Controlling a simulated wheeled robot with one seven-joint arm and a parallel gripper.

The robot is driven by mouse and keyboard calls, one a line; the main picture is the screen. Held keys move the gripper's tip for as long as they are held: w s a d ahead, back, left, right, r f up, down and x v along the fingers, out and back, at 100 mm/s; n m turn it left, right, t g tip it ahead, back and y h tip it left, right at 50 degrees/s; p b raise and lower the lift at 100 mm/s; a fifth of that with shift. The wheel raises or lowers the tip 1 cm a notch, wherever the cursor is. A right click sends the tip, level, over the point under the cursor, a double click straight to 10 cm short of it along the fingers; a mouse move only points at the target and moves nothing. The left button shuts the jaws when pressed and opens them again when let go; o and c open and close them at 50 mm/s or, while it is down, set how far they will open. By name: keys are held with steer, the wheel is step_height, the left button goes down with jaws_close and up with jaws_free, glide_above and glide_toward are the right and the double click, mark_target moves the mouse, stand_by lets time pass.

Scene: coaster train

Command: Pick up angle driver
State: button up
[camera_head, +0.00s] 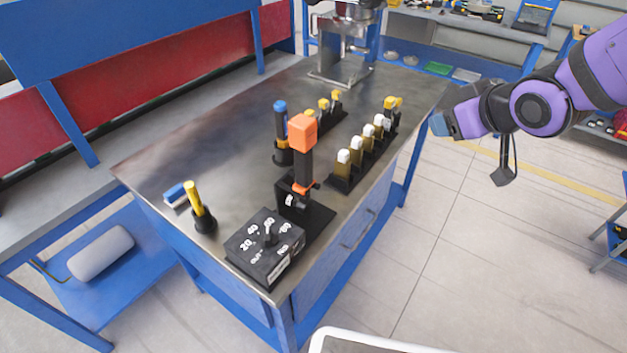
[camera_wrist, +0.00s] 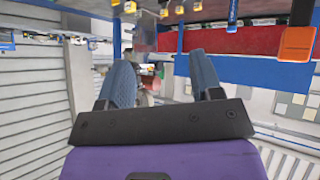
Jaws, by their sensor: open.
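An upright tool with an orange block on top and a black body (camera_head: 302,134) stands in a black holder near the table's front right corner; it looks like the angle driver. Its orange block (camera_wrist: 297,43) also shows at the right edge of the wrist view. My gripper (camera_head: 440,124) is beyond the table's right edge, right of the tool and well apart from it. In the wrist view its two blue-grey fingers (camera_wrist: 163,78) are spread with nothing held between them.
A black dial box (camera_head: 264,248) sits in front of the tool. A blue-capped tool (camera_head: 281,128) stands behind it, and a row of white-topped pieces (camera_head: 343,157) to its right. A yellow-handled tool (camera_head: 194,200) stands at left. The table's (camera_head: 160,165) left half is mostly clear.

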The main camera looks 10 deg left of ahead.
steer(key=s+a+f+n+g+y, duration=0.1)
steer(key=a+f+n+y, duration=0.25)
steer(key=a+f, duration=0.5)
steer(key=n+g+y, duration=0.2)
steer(key=g+y, duration=0.1)
steer(key=y, duration=0.1)
glide_toward(310, 173)
steer(key=a, duration=0.1)
steer(key=shift+y, duration=0.25)
steer(key=x, duration=1.1)
steer(key=shift+w+d+f, duration=0.2)
steer(key=shift+d+f, duration=0.05)
steer(key=shift+f, duration=0.15)
jaws_close()
